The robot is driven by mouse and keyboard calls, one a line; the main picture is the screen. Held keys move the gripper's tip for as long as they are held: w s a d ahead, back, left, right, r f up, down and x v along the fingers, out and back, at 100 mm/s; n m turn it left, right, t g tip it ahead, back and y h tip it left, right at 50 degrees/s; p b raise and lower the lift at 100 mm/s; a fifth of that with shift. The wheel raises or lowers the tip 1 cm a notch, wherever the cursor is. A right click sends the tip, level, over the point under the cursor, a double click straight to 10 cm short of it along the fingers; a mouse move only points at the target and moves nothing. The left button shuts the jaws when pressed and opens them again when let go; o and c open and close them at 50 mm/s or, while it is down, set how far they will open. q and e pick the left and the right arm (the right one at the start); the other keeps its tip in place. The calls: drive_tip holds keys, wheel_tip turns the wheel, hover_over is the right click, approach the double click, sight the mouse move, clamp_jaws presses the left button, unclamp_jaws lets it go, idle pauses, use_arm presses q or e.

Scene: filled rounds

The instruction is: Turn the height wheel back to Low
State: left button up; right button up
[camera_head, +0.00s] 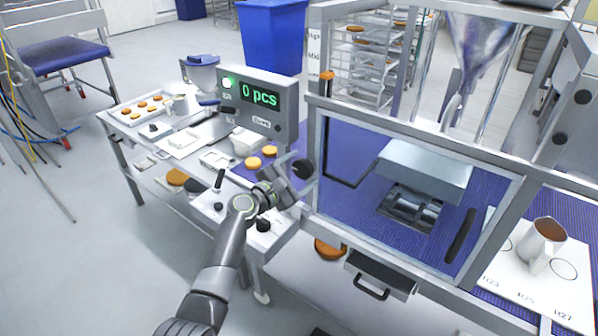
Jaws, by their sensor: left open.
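My left gripper (296,180) is open beside the left post of the machine's guard frame. A dark round knob (302,168), which may be part of the height wheel, shows right at its fingers. I cannot tell whether they touch it, and the rest of the wheel is hidden or hard to make out. A white height label (313,52) at the upper left of the machine has small print, with "Mid" partly readable; no Low mark can be read. An orange-topped piece (326,76) sits just below it. My right gripper is not in view.
A control box (284,112) reading "0 pcs" with a lit green button stands behind the gripper. The clear guard door (460,236) with a dark handle is to the right. Orange rounds (262,158) lie on the purple belt. A white board (530,285) holds a jug (541,240).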

use_arm(q)
drive_tip(key=shift+s+a, duration=0.45)
drive_tip(key=shift+s, duration=0.05)
drive_tip(key=b+v, duration=0.2)
drive_tip(key=v, duration=1.4)
